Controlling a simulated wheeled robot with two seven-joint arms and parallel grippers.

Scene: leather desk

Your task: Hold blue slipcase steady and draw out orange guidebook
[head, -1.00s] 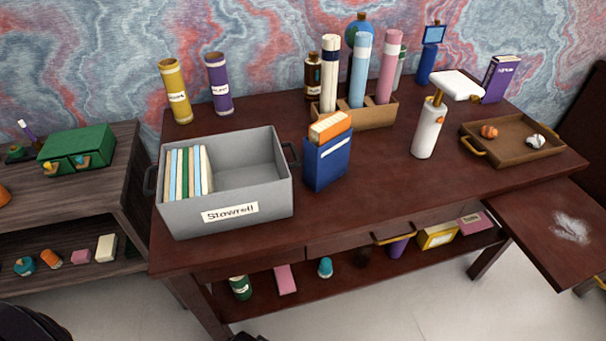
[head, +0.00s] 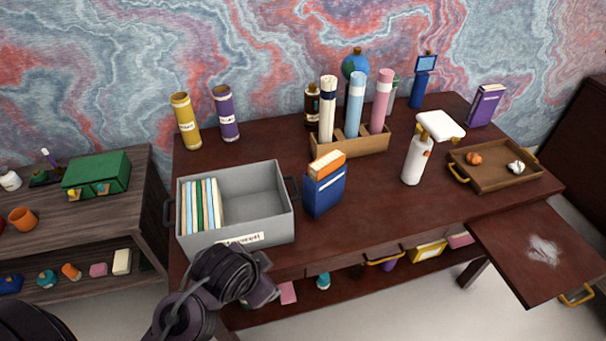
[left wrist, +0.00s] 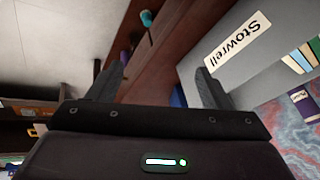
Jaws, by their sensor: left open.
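The blue slipcase (head: 325,192) stands upright on the dark red desk, just right of the grey bin. The orange guidebook (head: 327,165) sits in it, its upper part showing above the slipcase's top. My left arm reaches in at the bottom of the head view, in front of the grey bin and apart from the slipcase. In the left wrist view my left gripper (left wrist: 158,86) is open with nothing between its fingers. A blue sliver (left wrist: 178,97) shows beside one finger there; I cannot tell whether it is the slipcase. My right gripper is not in view.
The grey bin (head: 265,218) with several thin books stands left of the slipcase. Behind are a wooden holder (head: 350,146) with tall tubes, and to the right a white spray bottle (head: 415,160) and a brown tray (head: 490,182). Desk right of the slipcase is clear.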

